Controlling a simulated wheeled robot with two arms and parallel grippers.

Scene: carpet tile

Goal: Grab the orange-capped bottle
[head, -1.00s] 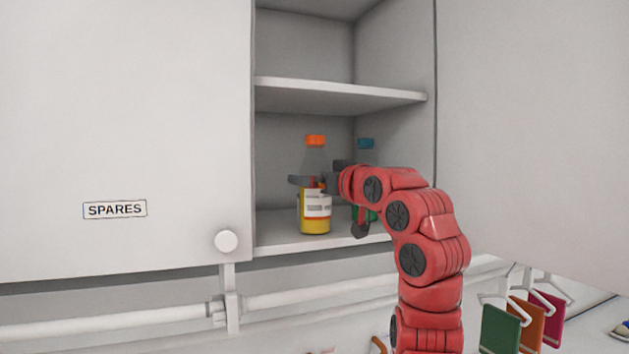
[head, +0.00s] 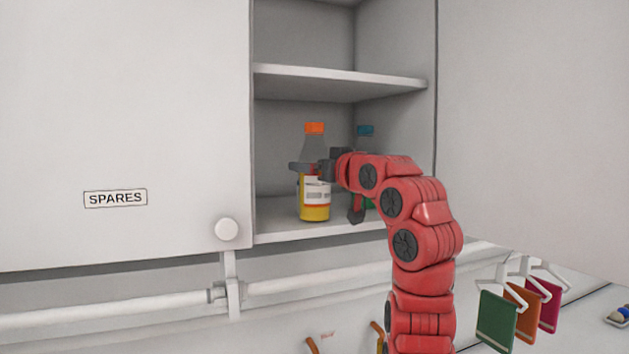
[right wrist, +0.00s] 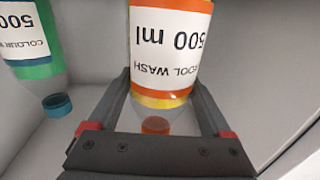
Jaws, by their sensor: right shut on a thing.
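The orange-capped bottle (head: 315,205) has yellow contents and a white label, and stands upright on the cabinet's lower shelf. My right gripper (head: 311,167) reaches in from the right and is shut on it around its upper body, below the orange cap (head: 314,128). In the right wrist view the bottle (right wrist: 170,45) appears upside down between the two dark fingers, with its label reading "500 ml" and "WASH". The bottle's base rests on or very near the shelf; I cannot tell which. My left gripper is out of view.
A green bottle with a teal cap (head: 365,131) stands behind my right gripper, partly hidden; it also shows in the right wrist view (right wrist: 35,68). An upper shelf (head: 340,82) is overhead. A door marked SPARES (head: 120,240) is at left. Coloured tags hang at lower right.

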